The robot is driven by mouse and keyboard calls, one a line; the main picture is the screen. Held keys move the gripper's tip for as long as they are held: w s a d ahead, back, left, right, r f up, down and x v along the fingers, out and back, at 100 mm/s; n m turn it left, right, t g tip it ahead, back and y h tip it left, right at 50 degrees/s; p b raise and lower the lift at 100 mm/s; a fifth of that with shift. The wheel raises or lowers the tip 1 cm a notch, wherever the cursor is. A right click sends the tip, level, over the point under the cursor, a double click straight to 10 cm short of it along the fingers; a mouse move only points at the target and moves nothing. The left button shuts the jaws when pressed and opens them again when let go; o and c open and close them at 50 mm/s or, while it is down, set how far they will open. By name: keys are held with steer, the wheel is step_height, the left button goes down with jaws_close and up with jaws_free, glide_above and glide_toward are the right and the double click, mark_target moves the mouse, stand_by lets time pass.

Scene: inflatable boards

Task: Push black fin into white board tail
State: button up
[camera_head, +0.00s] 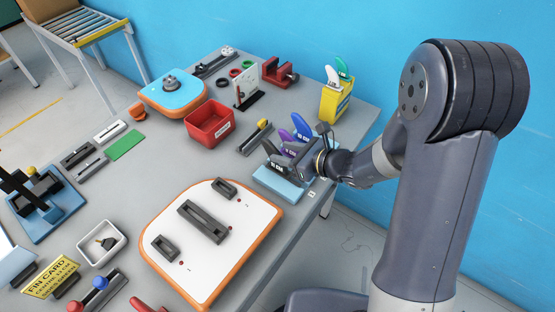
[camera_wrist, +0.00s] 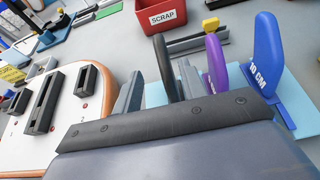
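The black fin (camera_wrist: 164,66) stands upright in the light blue rack (camera_head: 276,184), at the left end of its row. It also shows in the head view (camera_head: 269,147), partly hidden by my gripper. My gripper (camera_wrist: 160,90) has one grey finger on each side of the black fin. A gap shows between the left finger and the fin; the right finger is close beside it, and contact is unclear. The white board (camera_head: 235,247) with an orange rim lies on the table, left of the rack. It carries a long dark centre box (camera_head: 203,221) and two shorter side boxes (camera_head: 224,188).
A purple fin (camera_wrist: 216,64) and a blue fin (camera_wrist: 266,52) stand close to the right of my gripper. A red scrap bin (camera_head: 209,122), a yellow bin (camera_head: 335,103) with fins and a white tray (camera_head: 101,243) stand around. The board's upper face is clear between its boxes.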

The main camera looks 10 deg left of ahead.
mark_target(278, 151)
steer(key=shift+w+p+x, duration=0.1)
steer(key=shift+p+x, duration=0.35)
steer(key=shift+x, duration=0.9)
steer(key=shift+w+p+x, duration=0.15)
steer(key=shift+p+x, duration=0.25)
steer(key=shift+x, duration=0.95)
steer(key=shift+d+f, duration=0.15)
steer(key=shift+d, duration=0.05)
steer(key=shift+s, duration=0.1)
jaws_close()
